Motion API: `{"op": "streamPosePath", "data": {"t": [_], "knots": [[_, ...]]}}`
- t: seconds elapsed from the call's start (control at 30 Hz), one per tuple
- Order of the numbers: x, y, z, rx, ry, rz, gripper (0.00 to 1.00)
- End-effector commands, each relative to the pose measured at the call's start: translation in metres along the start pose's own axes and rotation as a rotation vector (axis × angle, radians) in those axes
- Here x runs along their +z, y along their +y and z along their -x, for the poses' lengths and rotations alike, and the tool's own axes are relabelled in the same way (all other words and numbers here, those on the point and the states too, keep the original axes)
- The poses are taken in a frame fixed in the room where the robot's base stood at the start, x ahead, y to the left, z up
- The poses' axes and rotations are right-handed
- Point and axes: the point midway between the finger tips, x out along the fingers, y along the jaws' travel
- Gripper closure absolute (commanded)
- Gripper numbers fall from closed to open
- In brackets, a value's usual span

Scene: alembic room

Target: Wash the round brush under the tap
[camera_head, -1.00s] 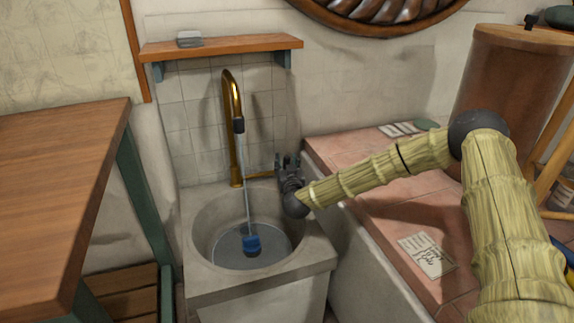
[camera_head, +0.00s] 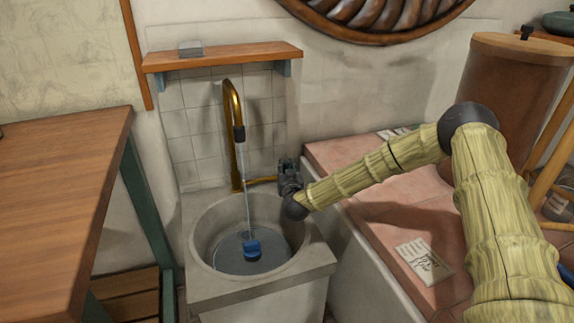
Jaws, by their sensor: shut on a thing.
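The brass tap (camera_head: 234,130) rises behind the round stone sink (camera_head: 205,225), and a thin stream of water falls from its dark spout. A small blue piece with a dark lower part (camera_head: 252,248), seemingly the round brush, sits in the basin under the stream. It is too small to make out its bristles. My gripper (camera_head: 287,168) is beside the tap, at the right end of its brass side pipe, above the sink's right rim. Its jaws look shut there, on what seems to be the tap handle, which they hide. The gripper is apart from the blue piece.
A wooden table (camera_head: 60,180) stands at the left. A tiled ledge (camera_head: 375,215) with a paper note (camera_head: 424,260) lies at the right, under my arm. A wooden shelf (camera_head: 225,56) with a grey block (camera_head: 191,48) hangs above the tap.

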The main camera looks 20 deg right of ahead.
Motion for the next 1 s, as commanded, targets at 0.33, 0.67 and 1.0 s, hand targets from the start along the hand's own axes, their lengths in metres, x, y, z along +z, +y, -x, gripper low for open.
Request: {"op": "streamPosePath", "data": {"t": [0.33, 0.67, 1.0], "knots": [[-0.005, -0.004, -0.004, 0.0, -0.085, 0.019, 1.0], [-0.004, -0.002, -0.01, 0.007, -0.17, 0.035, 1.0], [-0.002, -0.002, -0.011, 0.009, -0.18, 0.035, 1.0]]}}
